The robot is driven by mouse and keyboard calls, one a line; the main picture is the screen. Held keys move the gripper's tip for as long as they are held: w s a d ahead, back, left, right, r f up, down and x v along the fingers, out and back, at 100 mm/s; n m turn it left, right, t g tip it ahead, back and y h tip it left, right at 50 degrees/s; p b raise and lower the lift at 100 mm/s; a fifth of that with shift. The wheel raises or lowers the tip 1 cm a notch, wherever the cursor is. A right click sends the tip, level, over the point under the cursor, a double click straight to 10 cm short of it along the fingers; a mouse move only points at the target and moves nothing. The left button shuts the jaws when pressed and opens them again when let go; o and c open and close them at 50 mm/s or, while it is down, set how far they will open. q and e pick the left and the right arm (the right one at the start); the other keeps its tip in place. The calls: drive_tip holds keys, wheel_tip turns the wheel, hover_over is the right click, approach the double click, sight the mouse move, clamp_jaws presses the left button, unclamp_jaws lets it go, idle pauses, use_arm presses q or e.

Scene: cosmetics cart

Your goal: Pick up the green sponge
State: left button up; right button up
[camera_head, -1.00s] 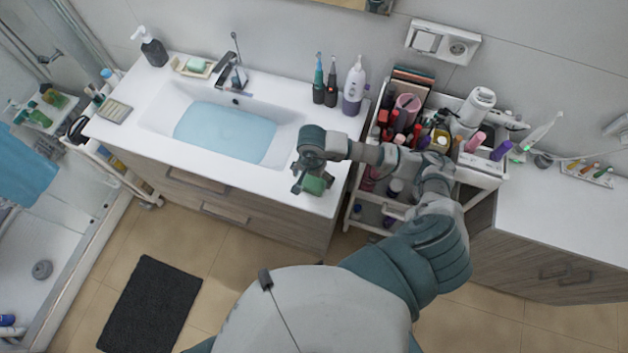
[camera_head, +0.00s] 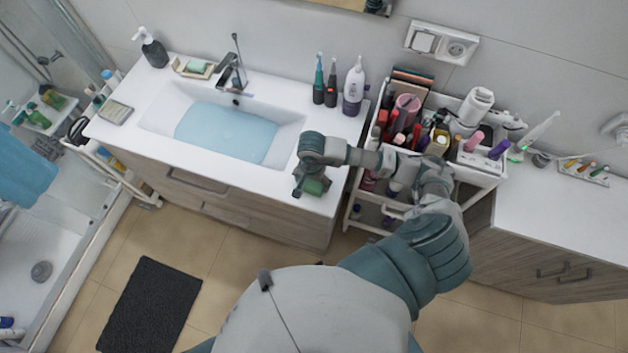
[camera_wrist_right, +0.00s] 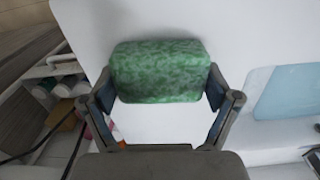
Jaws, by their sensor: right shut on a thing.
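The green sponge (camera_head: 314,187) is at the front right corner of the white sink counter in the head view. In the right wrist view the mottled green sponge (camera_wrist_right: 160,71) sits between the two fingers. My right gripper (camera_head: 311,188) is shut on it, and in the wrist view its fingertips (camera_wrist_right: 162,88) press the sponge's left and right ends. I cannot tell whether the sponge is lifted off the counter. My left gripper is not in view.
The sink basin (camera_head: 226,132) with blue water lies left of the gripper. Toothbrushes and a white bottle (camera_head: 354,88) stand behind it. A crowded cosmetics cart (camera_head: 352,217) stands to the right, under my right arm.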

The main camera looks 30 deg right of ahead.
sight(310, 182)
drive_tip(key=shift+w+a+r, duration=0.1)
drive_tip(key=shift+a+r, duration=0.05)
drive_tip(key=shift+r, duration=0.55)
drive_tip(key=shift+a+r+b, duration=0.25)
drive_tip(key=shift+r+b, duration=0.3)
drive_tip(key=shift+r, duration=0.5)
drive_tip(key=s+a+r+b, duration=0.1)
drive_tip(key=s+a+b, duration=0.1)
drive_tip(key=a, duration=1.2)
drive_tip(key=shift+s+a+r+b, duration=0.2)
drive_tip(key=shift+s+a+b, duration=0.2)
drive_tip(key=shift+b, duration=0.2)
drive_tip(key=o, duration=0.5)
drive_tip(key=shift+d, duration=0.15)
drive_tip(key=shift+c, duration=0.2)
drive_tip(key=c, duration=0.4)
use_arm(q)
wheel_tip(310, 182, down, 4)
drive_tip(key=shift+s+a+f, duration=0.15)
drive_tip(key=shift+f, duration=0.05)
use_arm(e)
drive_tip(key=shift+d+f, duration=0.1)
drive_tip(key=shift+c, duration=0.4)
